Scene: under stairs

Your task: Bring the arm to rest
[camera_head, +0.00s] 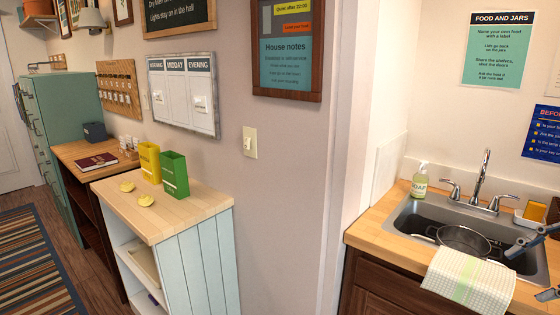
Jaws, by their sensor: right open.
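My right gripper (524,273) comes in at the right edge of the head view. Its two grey fingers are spread apart with nothing between them, and part of it is cut off by the frame. It is over the front right of the sink counter. The upper finger overlaps the sink's right side, and the lower one is near the counter's front. The sink (408,222) holds a dark round pan or strainer (463,239). My left gripper is not in view.
A checked towel (468,283) hangs over the counter's front edge. A soap bottle (420,181), a faucet (481,178) and a sponge holder (533,214) stand around the sink. At left, a wooden-topped cabinet (190,208) carries yellow and green boxes (174,175) and two small yellow things.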

